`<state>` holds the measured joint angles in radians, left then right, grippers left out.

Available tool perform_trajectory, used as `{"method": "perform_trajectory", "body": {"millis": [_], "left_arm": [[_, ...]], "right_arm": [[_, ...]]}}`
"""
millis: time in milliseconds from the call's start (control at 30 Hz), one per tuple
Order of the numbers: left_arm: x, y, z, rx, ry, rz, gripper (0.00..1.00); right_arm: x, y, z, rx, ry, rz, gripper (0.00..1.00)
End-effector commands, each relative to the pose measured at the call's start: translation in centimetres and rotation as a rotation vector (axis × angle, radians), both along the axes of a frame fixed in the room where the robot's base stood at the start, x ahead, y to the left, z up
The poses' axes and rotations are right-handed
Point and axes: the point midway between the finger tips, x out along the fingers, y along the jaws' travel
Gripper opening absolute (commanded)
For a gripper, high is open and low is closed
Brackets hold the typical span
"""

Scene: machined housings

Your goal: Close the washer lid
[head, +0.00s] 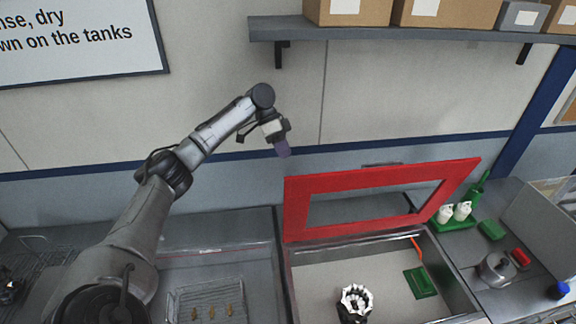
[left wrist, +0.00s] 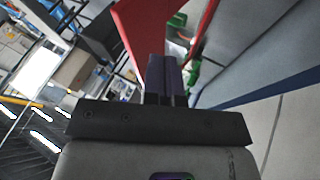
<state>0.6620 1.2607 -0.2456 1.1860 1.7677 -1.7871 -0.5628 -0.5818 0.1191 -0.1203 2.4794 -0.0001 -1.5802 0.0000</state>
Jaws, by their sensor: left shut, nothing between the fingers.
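The washer lid (head: 296,211) is a red rectangular frame with an open middle, standing raised at the back of the washer tank (head: 340,272). In the left wrist view the red lid (left wrist: 140,28) shows beyond the fingers. My left gripper (head: 283,150) is in the air, above and behind the lid's upper left corner, near the wall. Its purple fingers (left wrist: 163,80) are together with nothing between them. No contact with the lid shows. My right gripper is not in view.
White bottles (head: 454,212) stand in a green tray at right. A left basin holds a wire basket (head: 208,303). A shelf (head: 400,34) with boxes hangs above.

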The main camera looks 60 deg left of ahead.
Motion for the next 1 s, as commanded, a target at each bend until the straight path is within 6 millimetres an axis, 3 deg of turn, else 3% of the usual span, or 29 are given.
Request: {"method": "perform_trajectory", "body": {"millis": [100, 500, 1000], "left_arm": [[0.3, -1.3, -1.7, 0.000, 0.005, -0.003, 0.00], [-0.7, -4.1, -2.2, 0.002, 0.001, 0.000, 0.00], [-0.9, -4.7, -2.3, 0.000, -0.001, 0.000, 0.00]], "right_arm": [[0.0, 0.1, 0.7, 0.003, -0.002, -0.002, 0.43], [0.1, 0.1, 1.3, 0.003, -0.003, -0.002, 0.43], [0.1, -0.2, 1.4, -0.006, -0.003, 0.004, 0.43]]}}
